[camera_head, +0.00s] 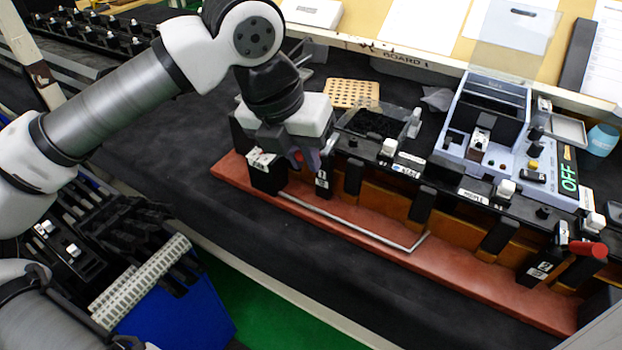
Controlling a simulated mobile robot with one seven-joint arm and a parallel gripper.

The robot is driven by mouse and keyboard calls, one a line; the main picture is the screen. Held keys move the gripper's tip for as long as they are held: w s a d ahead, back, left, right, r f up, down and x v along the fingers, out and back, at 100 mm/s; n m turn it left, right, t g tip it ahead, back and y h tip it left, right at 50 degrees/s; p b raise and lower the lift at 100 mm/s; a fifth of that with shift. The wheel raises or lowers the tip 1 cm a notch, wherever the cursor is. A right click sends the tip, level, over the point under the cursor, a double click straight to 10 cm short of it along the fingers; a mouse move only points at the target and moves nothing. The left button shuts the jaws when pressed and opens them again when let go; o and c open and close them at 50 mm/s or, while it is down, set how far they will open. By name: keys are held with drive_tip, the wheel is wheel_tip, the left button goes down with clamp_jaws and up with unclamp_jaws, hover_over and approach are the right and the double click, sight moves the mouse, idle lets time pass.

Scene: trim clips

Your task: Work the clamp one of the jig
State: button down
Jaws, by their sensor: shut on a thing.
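The jig (355,223) is a long red-brown base with black blocks and an orange-brown strip, running from centre to lower right. My gripper (303,160) is over its left end, pointing down, with its fingers closed around a clamp handle. Only a small red bit of that handle (297,155) shows; the fingers hide most of it, so I cannot tell the clamp's position. A black block with a white label (266,172) stands just left of the fingers. At the jig's right end another clamp has a red handle (588,249) pointing right.
A thin metal rod (345,221) with a bent end lies along the jig's front. A grey-blue tester (487,125) with a green "OFF" stands behind the jig. A perforated tan board (351,93) lies behind my gripper. A blue bin (190,310) is at lower left.

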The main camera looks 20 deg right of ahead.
drive_tip(key=f+t+h+b, duration=0.2)
drive_tip(key=h+b, duration=0.1)
drive_tip(key=b, duration=0.6)
drive_tip(key=f+t+h+b, duration=0.2)
drive_tip(key=f+b, duration=0.1)
drive_tip(key=b, duration=0.6)
drive_tip(key=a+f+t+h+b, duration=0.1)
drive_tip(key=f+t+h+b, duration=0.1)
drive_tip(key=b, duration=0.6)
drive_tip(key=shift+s+f+m+h+b, duration=0.35)
drive_tip(key=shift+f+m+h+b, duration=0.1)
drive_tip(key=shift+h, duration=0.35)
drive_tip(key=shift+t+h+b, duration=0.3)
drive_tip(key=shift+b, duration=0.05)
drive_tip(key=shift+d, duration=0.1)
drive_tip(key=c, duration=1.4)
unclamp_jaws()
drive_tip(key=p+v, duration=0.2)
drive_tip(key=v, duration=1.1)
drive_tip(key=shift+a+r, duration=0.25)
drive_tip(key=shift+a, duration=0.1)
